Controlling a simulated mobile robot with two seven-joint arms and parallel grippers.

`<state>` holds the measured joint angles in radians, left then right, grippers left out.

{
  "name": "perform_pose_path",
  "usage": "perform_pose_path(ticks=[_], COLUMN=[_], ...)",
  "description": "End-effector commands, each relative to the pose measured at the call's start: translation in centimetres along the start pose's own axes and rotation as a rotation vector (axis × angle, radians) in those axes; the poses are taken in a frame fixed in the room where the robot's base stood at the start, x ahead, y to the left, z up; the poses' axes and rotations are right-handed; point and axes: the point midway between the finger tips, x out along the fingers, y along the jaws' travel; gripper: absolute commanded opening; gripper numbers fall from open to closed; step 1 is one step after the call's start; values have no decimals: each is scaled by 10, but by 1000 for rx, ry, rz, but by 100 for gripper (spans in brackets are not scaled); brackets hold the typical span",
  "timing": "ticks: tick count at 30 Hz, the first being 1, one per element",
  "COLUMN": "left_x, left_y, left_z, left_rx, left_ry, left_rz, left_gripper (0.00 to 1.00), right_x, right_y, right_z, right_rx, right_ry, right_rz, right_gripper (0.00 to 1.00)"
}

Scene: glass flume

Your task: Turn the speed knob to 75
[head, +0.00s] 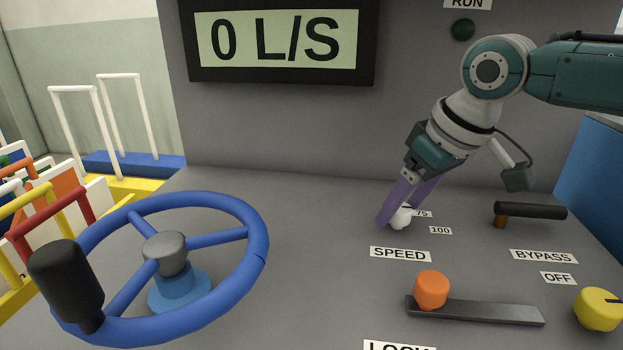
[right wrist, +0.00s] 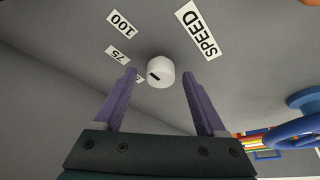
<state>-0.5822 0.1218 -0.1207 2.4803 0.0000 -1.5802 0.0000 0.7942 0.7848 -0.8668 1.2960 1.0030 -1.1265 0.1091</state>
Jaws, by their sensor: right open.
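The white speed knob (head: 401,217) stands on the grey console behind the SPEED label (head: 400,254). The labels 75 (head: 424,214) and 100 (head: 440,230) lie to its right. My right gripper (head: 405,207) is at the knob, its purple fingers hiding part of it. In the right wrist view the knob (right wrist: 160,72) shows a dark mark on its side, between and just beyond the open fingertips (right wrist: 160,72). I see a gap on both sides there. A third label is partly hidden by a finger. My left gripper is not in view.
A blue handwheel (head: 257,262) with a black grip fills the left. An orange knob (head: 431,288) sits on a dark slotted bar, with a yellow knob (head: 598,308) and a black-handled lever (head: 531,211) to the right. The display (head: 279,39) reads 0 L/S.

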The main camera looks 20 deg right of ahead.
Motion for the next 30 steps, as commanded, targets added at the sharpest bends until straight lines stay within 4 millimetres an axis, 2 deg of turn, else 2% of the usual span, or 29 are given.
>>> perform_pose_path(ticks=[2,21,30], left_x=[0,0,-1], left_y=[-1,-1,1], left_z=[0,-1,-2], left_rx=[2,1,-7], left_ry=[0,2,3], left_rz=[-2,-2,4], left_gripper=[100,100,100], right_x=[0,0,0], right_y=[0,0,0], right_z=[0,0,0], right_rx=[0,0,-12], right_ry=[0,0,0], right_rz=[0,0,-6], right_gripper=[70,0,0])
